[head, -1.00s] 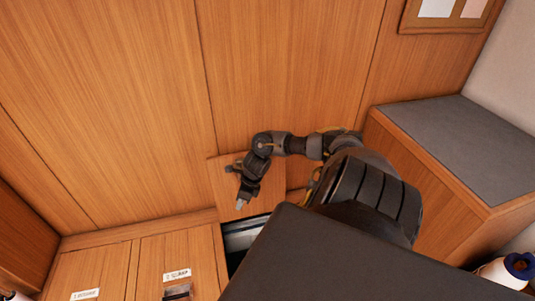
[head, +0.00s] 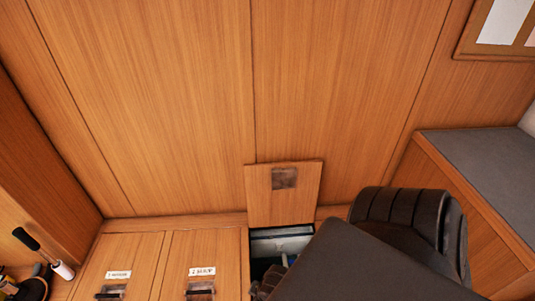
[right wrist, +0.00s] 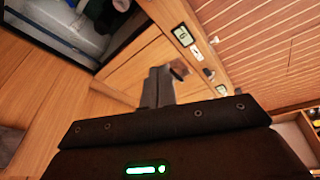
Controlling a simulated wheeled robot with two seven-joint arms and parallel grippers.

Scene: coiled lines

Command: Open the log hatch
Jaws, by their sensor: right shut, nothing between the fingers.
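A wooden hatch lid (head: 284,205) with a small recessed metal pull (head: 284,178) stands raised against the back panelling in the head view. The opening (head: 280,243) in front of it is uncovered and shows a pale rim and a dark inside. I cannot read a label naming this hatch. My right gripper (right wrist: 158,88) is shut and empty in the right wrist view, over the wooden floor boards beside the opening (right wrist: 95,35). In the head view my dark arm covers the opening's lower right side. My left gripper is not in view.
Two shut hatches, labelled (head: 118,274) and (head: 202,271), lie left of the opening, each with a recessed pull. A grey-topped wooden bench (head: 480,170) stands at the right. A black-handled tool (head: 42,250) and other items lie at the far left.

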